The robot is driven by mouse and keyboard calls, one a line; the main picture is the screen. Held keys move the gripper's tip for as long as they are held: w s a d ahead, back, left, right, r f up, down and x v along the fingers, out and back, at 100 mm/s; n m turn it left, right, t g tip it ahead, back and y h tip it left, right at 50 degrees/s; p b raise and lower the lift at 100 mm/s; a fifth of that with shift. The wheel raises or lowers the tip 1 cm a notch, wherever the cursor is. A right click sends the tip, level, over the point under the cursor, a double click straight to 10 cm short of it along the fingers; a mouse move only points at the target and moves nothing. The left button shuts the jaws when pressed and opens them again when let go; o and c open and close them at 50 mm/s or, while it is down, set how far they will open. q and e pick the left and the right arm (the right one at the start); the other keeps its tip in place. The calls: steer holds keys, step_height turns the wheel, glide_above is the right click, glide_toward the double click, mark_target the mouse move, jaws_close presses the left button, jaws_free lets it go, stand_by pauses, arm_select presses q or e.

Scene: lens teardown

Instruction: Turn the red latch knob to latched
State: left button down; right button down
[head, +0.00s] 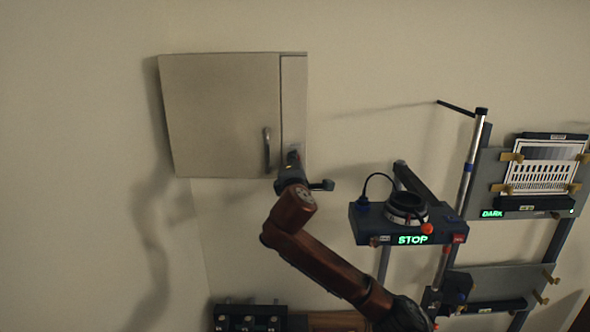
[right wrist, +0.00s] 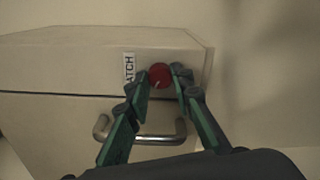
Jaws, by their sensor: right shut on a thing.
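The red latch knob (right wrist: 159,75) sits on the narrow strip beside the cabinet door, with a small pale mark on its face pointing toward the lower part of the picture. My right gripper (right wrist: 163,77) is shut on the knob, one finger at each side. In the head view my right gripper (head: 293,160) is at the lower part of the narrow strip and hides the knob there. A white label (right wrist: 129,67) reading "ATCH", its start cut off or hidden, is beside the knob. My left gripper is not in view.
The cabinet door (head: 222,110) is closed flush with its frame. Its metal handle (head: 267,148) is just left of my right gripper. The wall left of the cabinet is clear.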

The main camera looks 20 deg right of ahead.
steer(key=shift+f+m+b, duration=0.2)
steer(key=shift+m+b, duration=2.65)
steer(key=shift+m, duration=3.45)
steer(key=c, duration=1.7)
jaws_free()
steer(key=shift+r, duration=0.1)
